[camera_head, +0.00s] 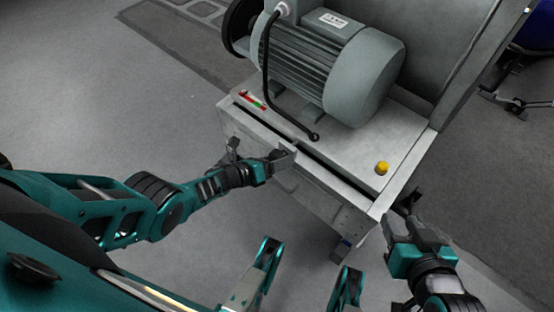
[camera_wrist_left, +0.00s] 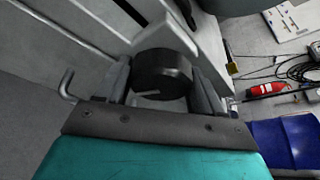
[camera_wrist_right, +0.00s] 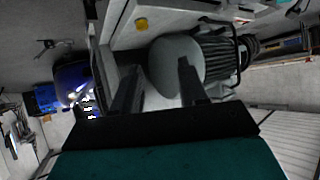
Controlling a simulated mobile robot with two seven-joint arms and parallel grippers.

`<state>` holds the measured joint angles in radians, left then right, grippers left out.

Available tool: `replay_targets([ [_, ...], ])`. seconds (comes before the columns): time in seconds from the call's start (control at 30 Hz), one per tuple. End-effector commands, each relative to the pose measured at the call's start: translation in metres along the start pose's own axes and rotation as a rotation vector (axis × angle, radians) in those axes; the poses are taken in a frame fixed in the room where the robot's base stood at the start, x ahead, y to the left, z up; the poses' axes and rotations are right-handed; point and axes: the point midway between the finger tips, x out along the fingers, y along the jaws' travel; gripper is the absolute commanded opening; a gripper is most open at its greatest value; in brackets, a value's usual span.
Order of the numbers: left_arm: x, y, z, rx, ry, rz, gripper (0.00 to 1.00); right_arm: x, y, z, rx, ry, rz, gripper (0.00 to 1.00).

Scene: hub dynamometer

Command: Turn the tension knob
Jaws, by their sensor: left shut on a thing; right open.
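The tension knob (camera_wrist_left: 162,74) is a dark round knob with a pale line on its face. In the left wrist view it sits between the two fingers of my left gripper (camera_wrist_left: 160,82), which is shut on it. In the head view my left gripper (camera_head: 260,157) is at the front side of the grey machine, and the knob cannot be made out there. My right gripper (camera_head: 413,222) is open and empty beside the machine's front right corner. In the right wrist view its fingers (camera_wrist_right: 158,85) stand apart with nothing between them.
A grey motor (camera_head: 325,65) with a black cable (camera_head: 266,65) stands on the machine's top plate (camera_head: 345,155). Bare floor (camera_head: 90,110) lies left of the machine.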

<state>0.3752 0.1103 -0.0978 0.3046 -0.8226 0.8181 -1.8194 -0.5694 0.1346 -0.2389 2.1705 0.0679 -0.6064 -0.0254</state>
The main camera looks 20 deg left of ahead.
Motion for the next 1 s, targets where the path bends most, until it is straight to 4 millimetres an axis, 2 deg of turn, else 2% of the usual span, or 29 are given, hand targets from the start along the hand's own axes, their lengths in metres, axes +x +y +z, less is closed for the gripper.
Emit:
replay_targets([
  [0.03,-0.001,0.001,-0.002,-0.001,0.003,0.002,0.68,0.0,0.0,0.001,0.0,-0.001,0.0,0.43],
  [0.27,0.0,0.0,-0.001,0.0,0.002,0.001,0.9,-0.001,0.0,0.001,0.001,-0.003,0.0,0.43],
  [0.57,-0.004,-0.001,0.0,0.001,0.001,0.001,0.9,-0.002,0.0,-0.002,0.0,-0.001,0.001,0.43],
  [0.67,-0.016,-0.001,0.001,0.001,0.003,0.002,0.9,-0.007,0.0,-0.009,0.0,0.003,0.003,0.43],
  [0.83,-0.052,-0.003,0.003,0.001,0.004,0.004,0.9,-0.016,0.004,-0.025,-0.002,0.02,0.017,0.43],
  [1.0,-0.089,-0.002,0.002,0.002,0.004,0.002,0.9,-0.02,0.011,-0.024,-0.007,0.011,0.035,0.43],
])
